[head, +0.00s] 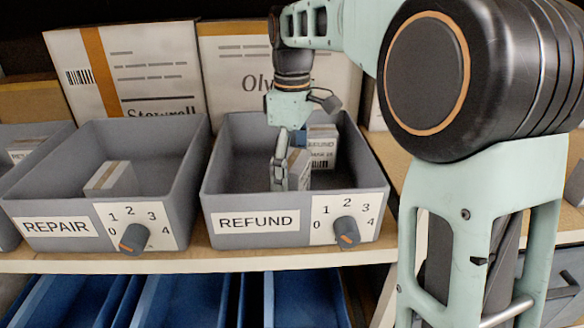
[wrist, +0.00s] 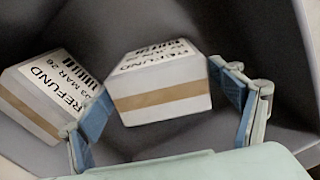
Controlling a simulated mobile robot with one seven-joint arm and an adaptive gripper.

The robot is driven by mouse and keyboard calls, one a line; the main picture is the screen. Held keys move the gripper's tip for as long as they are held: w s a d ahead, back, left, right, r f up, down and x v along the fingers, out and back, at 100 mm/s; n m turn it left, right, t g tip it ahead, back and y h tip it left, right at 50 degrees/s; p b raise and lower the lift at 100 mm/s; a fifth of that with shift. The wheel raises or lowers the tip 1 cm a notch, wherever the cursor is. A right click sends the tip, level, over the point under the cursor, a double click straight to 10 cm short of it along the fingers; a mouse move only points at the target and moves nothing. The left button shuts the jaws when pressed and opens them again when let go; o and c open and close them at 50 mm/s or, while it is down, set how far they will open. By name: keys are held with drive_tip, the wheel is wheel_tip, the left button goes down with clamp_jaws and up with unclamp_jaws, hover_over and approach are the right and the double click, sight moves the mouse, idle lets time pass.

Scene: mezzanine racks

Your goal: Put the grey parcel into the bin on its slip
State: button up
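Two pale grey parcels with brown tape lie in the grey REFUND bin (head: 210,195). In the wrist view one parcel (wrist: 160,100) sits between my fingertips; its slip is foreshortened but appears to read REFUND. The other parcel (wrist: 40,115) lies to the left, its slip reading REFUND, 03 MAR 26. In the head view one parcel (head: 299,168) is partly behind my finger and another (head: 322,146) stands behind it. My gripper (wrist: 165,85) reaches down into the bin, its blue-padded fingers wide apart on either side of the middle parcel. Firm contact is not visible.
The REPAIR bin (head: 190,170) stands to the left with a small parcel (head: 110,178) inside. Both bins have dials on their fronts. Large cartons (head: 125,70) stand behind. Blue bins (head: 180,300) fill the shelf below. My arm covers the right side.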

wheel_tip(320, 180, up, 9)
drive_tip(key=p, duration=0.3)
drive_tip(key=shift+f+p, duration=0.15)
drive_tip(key=shift+p, duration=0.2)
